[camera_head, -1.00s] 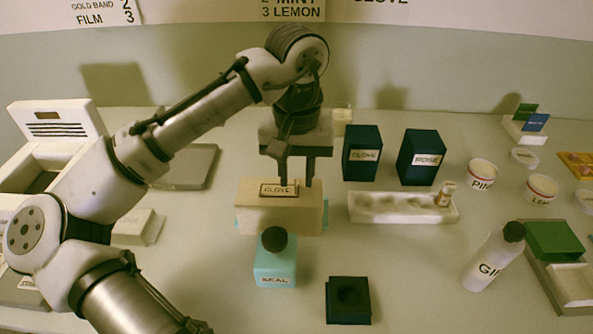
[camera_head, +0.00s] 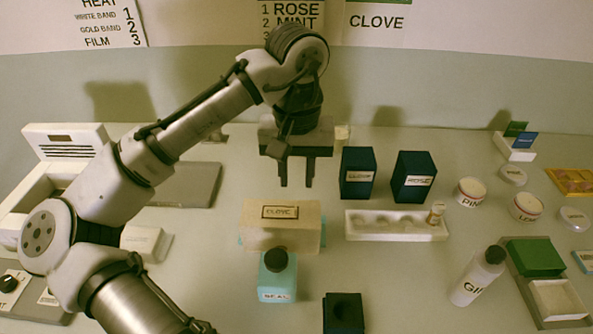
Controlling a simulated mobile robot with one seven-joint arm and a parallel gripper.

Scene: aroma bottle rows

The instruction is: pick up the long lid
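A long beige block (camera_head: 281,237) with a CLOVE label (camera_head: 280,212) on top stands mid-table, and looks like the long lid. Teal edges (camera_head: 322,238) show at its sides, so it seems to cover or stand before something teal; I cannot tell which. My gripper (camera_head: 297,184) points down above and behind the block in the picture. Its two fingers are apart with nothing between them. A visible gap separates the fingertips from the block's top edge.
A teal bottle (camera_head: 276,285) with a dark cap stands in front of the block. A white tray (camera_head: 375,230) and dark boxes (camera_head: 357,174) are to the right, a dark square holder (camera_head: 343,313) in front. A grey panel (camera_head: 188,183) lies left.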

